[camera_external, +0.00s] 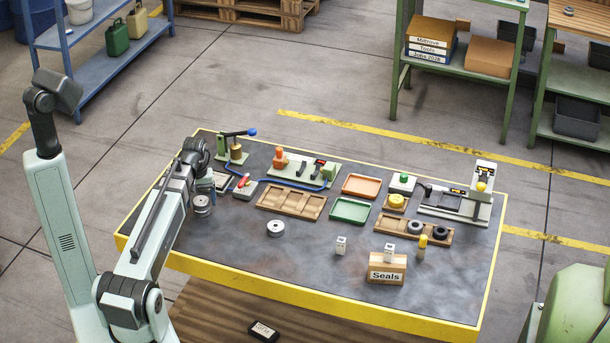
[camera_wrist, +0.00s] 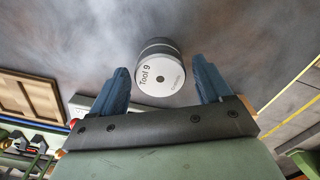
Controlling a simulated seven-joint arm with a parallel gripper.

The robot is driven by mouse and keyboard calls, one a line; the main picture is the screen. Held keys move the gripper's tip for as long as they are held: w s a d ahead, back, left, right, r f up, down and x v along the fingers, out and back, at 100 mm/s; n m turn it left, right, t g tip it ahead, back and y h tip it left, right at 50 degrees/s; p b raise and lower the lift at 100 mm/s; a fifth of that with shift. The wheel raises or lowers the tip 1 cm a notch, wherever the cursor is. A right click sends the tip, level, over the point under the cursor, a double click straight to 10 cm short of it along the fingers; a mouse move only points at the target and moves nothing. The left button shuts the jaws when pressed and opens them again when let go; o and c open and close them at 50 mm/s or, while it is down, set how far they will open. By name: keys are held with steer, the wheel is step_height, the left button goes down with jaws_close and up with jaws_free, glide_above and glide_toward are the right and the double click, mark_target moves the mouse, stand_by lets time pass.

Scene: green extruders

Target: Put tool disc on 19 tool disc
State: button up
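A grey, white-topped disc piece (camera_wrist: 160,75) marked "Tool 9" is between my gripper's fingers in the wrist view, with a visible gap on each side. In the external view, a stacked-looking silver disc piece (camera_external: 202,206) stands at the left of the table, just below my gripper (camera_external: 200,188). My gripper, with blue fingers in the wrist view (camera_wrist: 160,63), is open. A second silver disc (camera_external: 275,229) with a centre hole lies flat on the table to the right, apart from my gripper. Its label is too small to read.
A wooden tray (camera_external: 267,202), orange tray (camera_external: 361,178) and green tray (camera_external: 333,210) lie beyond the second disc. A lever press (camera_external: 237,150) stands at the back left. A Seals box (camera_external: 387,275) and small white blocks stand front right. The front middle is clear.

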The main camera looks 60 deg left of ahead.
mark_target(201, 201)
steer(key=shift+o, duration=0.4)
steer(key=shift+r, duration=0.1)
step_height(201, 201, up, 12)
stand_by(0.6)
